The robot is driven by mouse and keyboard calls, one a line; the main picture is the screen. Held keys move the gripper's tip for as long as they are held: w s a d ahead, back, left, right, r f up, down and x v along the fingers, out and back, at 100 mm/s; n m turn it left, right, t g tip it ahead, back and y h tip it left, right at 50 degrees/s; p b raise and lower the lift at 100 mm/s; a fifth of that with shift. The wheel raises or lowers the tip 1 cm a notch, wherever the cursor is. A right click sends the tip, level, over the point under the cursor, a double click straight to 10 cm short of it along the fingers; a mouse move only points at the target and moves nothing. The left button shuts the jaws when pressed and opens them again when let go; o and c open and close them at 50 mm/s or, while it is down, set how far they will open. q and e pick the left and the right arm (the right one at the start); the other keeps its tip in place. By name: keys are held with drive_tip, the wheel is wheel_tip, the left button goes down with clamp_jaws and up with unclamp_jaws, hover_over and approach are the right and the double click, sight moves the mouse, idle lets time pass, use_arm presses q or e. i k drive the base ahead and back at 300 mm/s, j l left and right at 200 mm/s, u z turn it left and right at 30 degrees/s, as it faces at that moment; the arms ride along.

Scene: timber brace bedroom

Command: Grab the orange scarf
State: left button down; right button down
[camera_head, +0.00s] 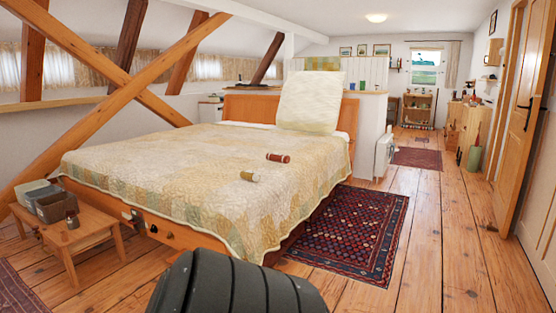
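No thing that is clearly an orange scarf shows in the head view. Two small rolled or cylinder-like things lie on the quilt of the bed (170,170). One is a dark red roll (278,158) with pale ends. The other is a smaller orange-brown roll (249,176), nearer to me and a little to the left. They lie apart, and I cannot tell what either is made of. Neither of my grippers is in view.
A low wooden bench (85,233) with boxes and a small jar stands at the bed's near left. A patterned dark rug (360,235) lies right of the bed. Bare plank floor (430,230) runs along the right towards the far room. Crossed timber braces (90,120) stand at left.

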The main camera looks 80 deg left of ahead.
sight(280, 158)
drive_tip(key=u, duration=2.6)
drive_tip(key=i+l+z, duration=0.35)
drive_tip(key=i, duration=0.2)
drive_tip(key=i+l+z, duration=0.35)
drive_tip(key=i, duration=0.25)
drive_tip(key=i+z, duration=0.35)
drive_tip(key=i, duration=0.25)
drive_tip(key=i+u, duration=0.1)
drive_tip(key=i, duration=0.45)
drive_tip(key=i+l+u, duration=0.1)
drive_tip(key=i, duration=0.45)
drive_tip(key=i+l, duration=0.15)
drive_tip(key=i, duration=0.4)
drive_tip(key=i+l+u, duration=0.1)
drive_tip(key=i+u, duration=0.35)
drive_tip(key=i+l+u, duration=0.15)
drive_tip(key=u, duration=0.25)
drive_tip(key=i+l+u, duration=0.6)
drive_tip(key=l+u, duration=0.25)
drive_tip(key=i+l+u, duration=0.15)
drive_tip(key=l+u, duration=0.3)
drive_tip(key=j, duration=0.15)
